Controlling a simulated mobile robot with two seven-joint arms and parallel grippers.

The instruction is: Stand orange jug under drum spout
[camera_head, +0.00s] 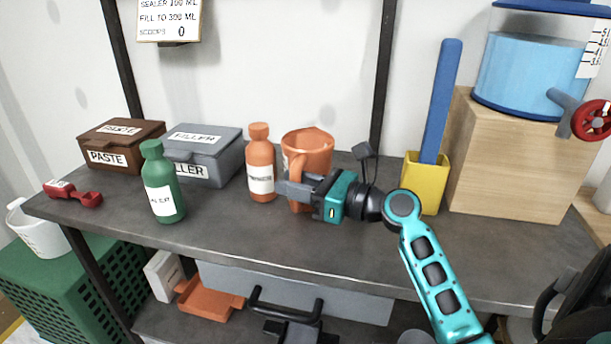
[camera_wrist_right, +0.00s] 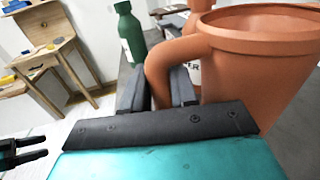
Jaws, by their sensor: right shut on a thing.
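The orange jug (camera_head: 309,146) stands on the grey shelf, right of the orange bottle. My right gripper (camera_head: 287,188) is at the jug's handle. In the right wrist view my right gripper (camera_wrist_right: 165,88) is shut on the handle of the jug (camera_wrist_right: 262,75), with the fingers around it. The drum (camera_head: 530,72) holds blue liquid and sits on a wooden block at the right. Its spout (camera_head: 562,100) has a red valve wheel (camera_head: 591,120) and points toward the front.
An orange bottle (camera_head: 260,165) stands close left of the jug. A green bottle (camera_head: 160,185), a brown paste box (camera_head: 118,143) and a grey filler box (camera_head: 203,155) are further left. A yellow holder (camera_head: 428,185) with a blue stick stands before the wooden block (camera_head: 510,160).

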